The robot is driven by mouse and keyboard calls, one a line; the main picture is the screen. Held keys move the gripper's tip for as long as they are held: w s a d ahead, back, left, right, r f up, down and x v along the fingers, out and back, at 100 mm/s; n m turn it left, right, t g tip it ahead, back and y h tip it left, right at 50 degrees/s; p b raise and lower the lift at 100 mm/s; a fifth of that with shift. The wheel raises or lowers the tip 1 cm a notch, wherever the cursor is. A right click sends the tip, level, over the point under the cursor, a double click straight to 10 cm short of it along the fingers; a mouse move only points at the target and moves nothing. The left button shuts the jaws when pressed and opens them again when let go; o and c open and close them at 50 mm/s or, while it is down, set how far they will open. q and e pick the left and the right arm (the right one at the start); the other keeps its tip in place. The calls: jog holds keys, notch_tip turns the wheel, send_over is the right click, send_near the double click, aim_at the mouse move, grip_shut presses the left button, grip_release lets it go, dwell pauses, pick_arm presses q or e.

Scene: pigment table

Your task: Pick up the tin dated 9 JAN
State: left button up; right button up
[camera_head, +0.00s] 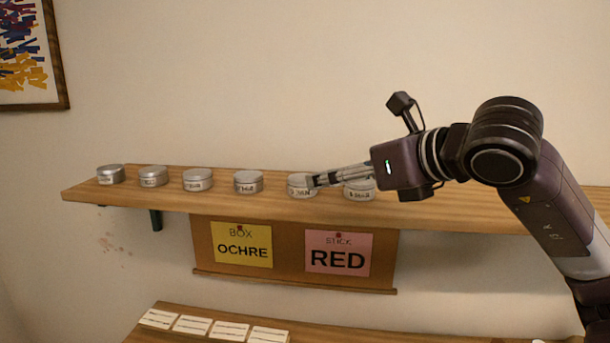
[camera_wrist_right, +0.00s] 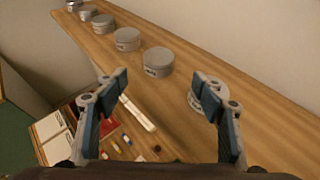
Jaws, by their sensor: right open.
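A row of round grey tins with small white labels stands on the wooden shelf (camera_head: 230,200). The fifth tin from the left (camera_head: 301,191) has a label that seems to end in JAN; its number is too small to read and my fingers partly cover it. The rightmost tin (camera_head: 360,194) is partly behind my fingers, its label unclear. My right gripper (camera_head: 312,181) is open and empty, reaching in from the right. In the right wrist view its fingers (camera_wrist_right: 162,92) are spread; one tin (camera_wrist_right: 195,100) is partly behind the right finger, and another tin (camera_wrist_right: 158,64) stands ahead, apart. My left gripper is out of view.
More tins (camera_head: 198,180) stand to the left along the shelf. Below hang a yellow OCHRE card (camera_head: 241,246) and a pink RED card (camera_head: 338,254). A lower table (camera_head: 170,338) holds white cards (camera_head: 193,325). The wall is close behind the shelf.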

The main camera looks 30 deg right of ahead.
aim_at(302, 178)
jog(key=shift+w, duration=0.25)
jog(key=shift+w+a, duration=0.1)
jog(key=shift+w, duration=0.15)
jog(key=p+x, duration=0.1)
jog(key=x, duration=0.1)
jog(key=p+x, duration=0.1)
jog(key=x, duration=0.2)
jog(key=shift+a+r, duration=0.1)
jog(key=shift+a, duration=0.15)
jog(key=shift+w, duration=0.25)
jog(key=shift+w+d+f+p, duration=0.1)
jog(key=shift+w+f+p, duration=0.15)
jog(key=shift+p, duration=0.2)
jog(key=p+x, duration=0.2)
jog(key=x, duration=0.2)
jog(key=shift+w+f, duration=0.25)
jog(key=shift+s+r, duration=0.1)
jog(key=shift+s, duration=0.05)
jog(key=c, duration=1.2)
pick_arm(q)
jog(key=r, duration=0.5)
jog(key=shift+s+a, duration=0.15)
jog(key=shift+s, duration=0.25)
pick_arm(e)
jog(key=shift+c, duration=0.5)
jog(key=shift+r, duration=0.1)
